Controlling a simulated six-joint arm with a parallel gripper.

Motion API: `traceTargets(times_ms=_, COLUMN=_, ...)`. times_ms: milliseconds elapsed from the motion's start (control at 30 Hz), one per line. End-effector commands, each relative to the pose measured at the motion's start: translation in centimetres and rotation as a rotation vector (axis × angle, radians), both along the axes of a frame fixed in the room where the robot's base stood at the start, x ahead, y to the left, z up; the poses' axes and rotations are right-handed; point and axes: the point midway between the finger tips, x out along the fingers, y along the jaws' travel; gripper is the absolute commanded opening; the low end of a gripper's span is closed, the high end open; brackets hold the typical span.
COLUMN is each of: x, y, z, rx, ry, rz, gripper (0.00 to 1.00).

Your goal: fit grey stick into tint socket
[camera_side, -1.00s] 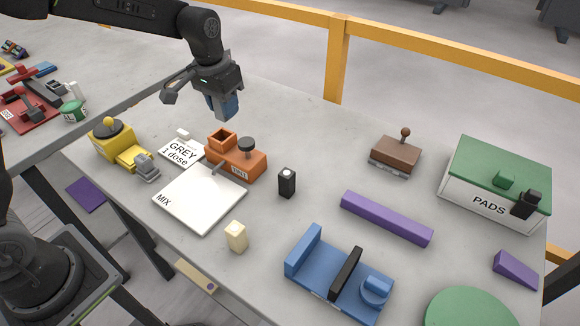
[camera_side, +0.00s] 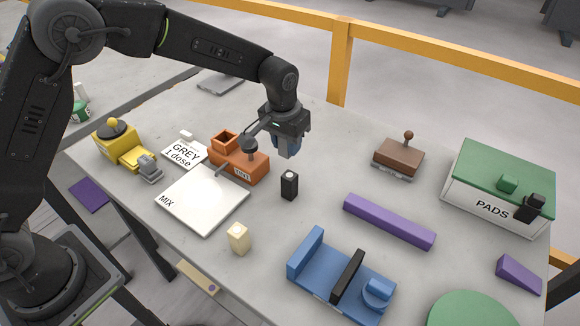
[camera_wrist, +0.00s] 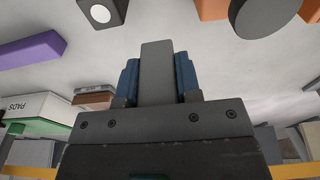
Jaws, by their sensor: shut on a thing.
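My gripper (camera_side: 287,146) is in the air behind and right of the orange tint unit, above the slab. In the wrist view, its blue fingers (camera_wrist: 158,76) are shut on the grey stick (camera_wrist: 157,72), a plain grey bar. The side view hides the stick behind the fingers. The orange tint unit (camera_side: 250,166) has a square open-topped socket (camera_side: 223,139) at its left and a dark round knob (camera_side: 250,146) at its right. In the wrist view, part of the orange unit (camera_wrist: 212,8) shows at the top edge; the stick is apart from it.
A black block (camera_side: 289,186) stands right of the tint unit. A white MIX plate (camera_side: 203,200), GREY card (camera_side: 184,153) and yellow unit (camera_side: 122,148) lie left. A purple bar (camera_side: 389,221), brown stamp (camera_side: 398,157) and PADS box (camera_side: 491,207) are right. Bare slab lies between.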

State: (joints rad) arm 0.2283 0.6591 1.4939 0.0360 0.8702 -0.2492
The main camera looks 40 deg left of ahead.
Motion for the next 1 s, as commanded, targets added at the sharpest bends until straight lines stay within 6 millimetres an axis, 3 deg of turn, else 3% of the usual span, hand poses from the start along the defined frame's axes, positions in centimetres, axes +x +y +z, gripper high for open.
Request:
traceTargets(times_ms=100, x=-0.1, y=0.0, z=-2.3, rx=0.001, ry=0.004, rz=0.0, gripper=0.08)
traceTargets(times_ms=567, x=0.0, y=0.0, z=-7.1, rx=0.001, ry=0.002, rz=0.0, gripper=0.08)
traceTargets(times_ms=967, x=0.0, y=0.0, z=-7.7, rx=0.0, ry=0.0, rz=0.0, gripper=0.08)
traceTargets(times_ms=1000, x=0.0, y=0.0, z=-7.7, rx=0.0, ry=0.0, rz=0.0, gripper=0.34)
